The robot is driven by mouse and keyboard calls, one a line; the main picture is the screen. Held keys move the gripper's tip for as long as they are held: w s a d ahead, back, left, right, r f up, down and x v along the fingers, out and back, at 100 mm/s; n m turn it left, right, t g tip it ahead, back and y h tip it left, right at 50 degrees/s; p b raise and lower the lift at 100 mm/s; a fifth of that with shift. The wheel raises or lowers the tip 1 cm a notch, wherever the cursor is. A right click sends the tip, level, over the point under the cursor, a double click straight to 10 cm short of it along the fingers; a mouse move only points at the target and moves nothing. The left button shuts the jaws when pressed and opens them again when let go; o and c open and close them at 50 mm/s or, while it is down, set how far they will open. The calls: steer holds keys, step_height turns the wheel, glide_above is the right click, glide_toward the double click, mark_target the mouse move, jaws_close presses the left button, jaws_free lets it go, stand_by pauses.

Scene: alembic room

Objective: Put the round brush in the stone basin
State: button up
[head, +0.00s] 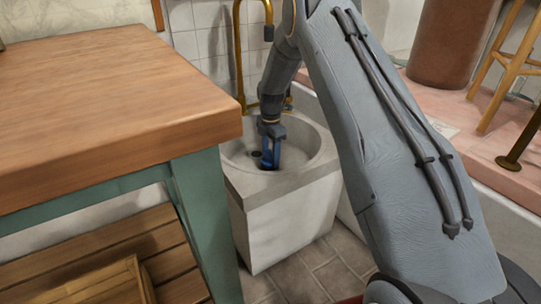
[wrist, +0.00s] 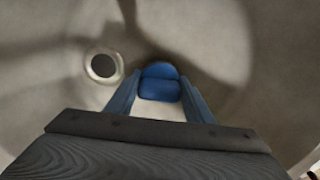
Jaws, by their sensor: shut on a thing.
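The stone basin (head: 325,163) is a pale grey block with a round bowl, standing just right of the wooden table. It fills most of the wrist view (wrist: 50,75). My gripper (head: 270,157) points down inside the bowl, near its middle. In the wrist view, my gripper (wrist: 160,100) is shut on the round brush (wrist: 160,76), whose blue, rounded end and whitish part show between the two fingers. The brush is over the bowl floor, beside the drain hole. I cannot tell whether it touches the floor. In the head view the fingers mostly hide the brush.
The drain (wrist: 102,66) is a dark hole with a pale ring. A brass pipe (head: 239,60) rises behind the basin. A wooden table (head: 100,95) with green legs stands close on the left. A pink ledge (head: 460,125) with a stool (head: 505,65) lies to the right.

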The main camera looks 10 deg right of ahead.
steer(key=shift+f, duration=0.5)
steer(key=o, duration=1.2)
